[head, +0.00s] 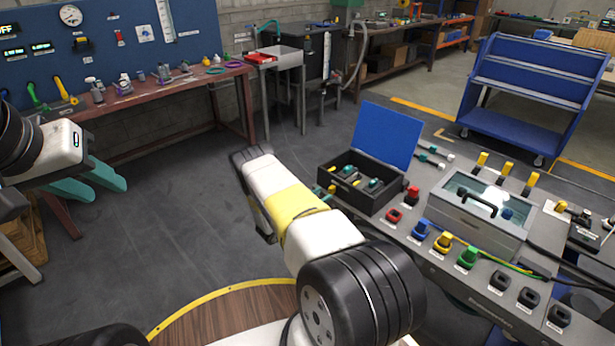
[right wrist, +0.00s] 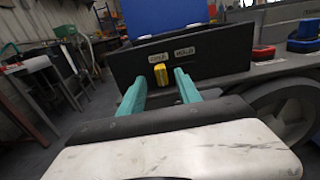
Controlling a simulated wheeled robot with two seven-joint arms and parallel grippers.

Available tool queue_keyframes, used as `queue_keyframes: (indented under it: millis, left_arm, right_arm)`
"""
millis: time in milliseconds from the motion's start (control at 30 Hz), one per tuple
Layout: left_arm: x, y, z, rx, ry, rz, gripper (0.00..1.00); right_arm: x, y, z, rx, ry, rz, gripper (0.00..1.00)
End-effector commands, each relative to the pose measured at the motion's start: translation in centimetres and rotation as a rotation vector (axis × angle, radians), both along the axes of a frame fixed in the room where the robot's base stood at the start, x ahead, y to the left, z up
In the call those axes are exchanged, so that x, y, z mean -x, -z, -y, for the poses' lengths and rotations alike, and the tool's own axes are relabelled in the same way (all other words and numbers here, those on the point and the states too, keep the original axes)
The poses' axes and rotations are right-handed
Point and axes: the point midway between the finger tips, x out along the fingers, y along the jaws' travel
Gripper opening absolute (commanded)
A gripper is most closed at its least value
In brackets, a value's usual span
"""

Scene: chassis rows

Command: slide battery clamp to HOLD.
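The battery clamp shows as a yellow knob (right wrist: 161,75) on the side wall of a black box (right wrist: 215,62) in the right wrist view. Two small labels sit above it; the right one (right wrist: 185,53) appears to read HOLD, and the knob is under the left one. My right gripper (right wrist: 160,82) is open, with one teal finger on each side of the knob and visible gaps. In the head view my right gripper (head: 321,191) is at the box's left side, largely hidden by its own arm. My left gripper (head: 108,186) is open and empty, far left.
The box's blue lid (head: 374,135) stands open. A grey bench (head: 450,272) carries a red switch (head: 395,215), colored plugs and a clear-lidded case (head: 478,215). A tool bench (head: 150,95) stands at the back left. The floor between is clear.

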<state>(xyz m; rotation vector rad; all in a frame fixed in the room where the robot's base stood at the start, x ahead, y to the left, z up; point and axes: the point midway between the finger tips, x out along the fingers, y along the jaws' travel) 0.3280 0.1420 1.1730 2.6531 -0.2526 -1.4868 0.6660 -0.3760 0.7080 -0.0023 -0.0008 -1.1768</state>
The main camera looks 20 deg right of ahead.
Motion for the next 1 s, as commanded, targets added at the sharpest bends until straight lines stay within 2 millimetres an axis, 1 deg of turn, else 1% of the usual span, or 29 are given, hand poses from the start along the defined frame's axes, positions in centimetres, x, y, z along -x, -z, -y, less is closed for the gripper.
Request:
queue_keyframes:
  millis: [33,100,200,300,400,633,833,1000]
  left_arm:
    - [0.0,0.0,0.0,0.0,0.0,0.0,0.36]
    - [0.0,0.0,0.0,0.0,0.0,0.0,0.36]
    - [0.0,0.0,0.0,0.0,0.0,0.0,0.36]
    - [0.0,0.0,0.0,0.0,0.0,0.0,0.36]
    - [0.0,0.0,0.0,0.0,0.0,0.0,0.36]
    - [0.0,0.0,0.0,0.0,0.0,0.0,0.36]
    - [0.0,0.0,0.0,0.0,0.0,0.0,0.36]
    - [0.0,0.0,0.0,0.0,0.0,0.0,0.36]
  right_arm:
    - [-0.2,0.0,1.0,-0.001,0.005,0.002,0.4]
    - [-0.7,0.0,1.9,-0.002,0.003,0.002,0.4]
    - [-1.2,0.0,3.1,-0.003,0.003,0.001,0.4]
    - [-1.5,0.0,3.8,-0.003,0.003,0.001,0.4]
    - [-1.7,0.0,4.1,-0.003,0.002,0.001,0.4]
    - [-1.7,0.0,4.2,-0.002,0.002,0.0,0.4]
    - [-1.7,0.0,4.2,-0.002,0.002,0.0,0.01]
    - [-1.7,0.0,4.2,-0.002,0.002,0.0,0.0]
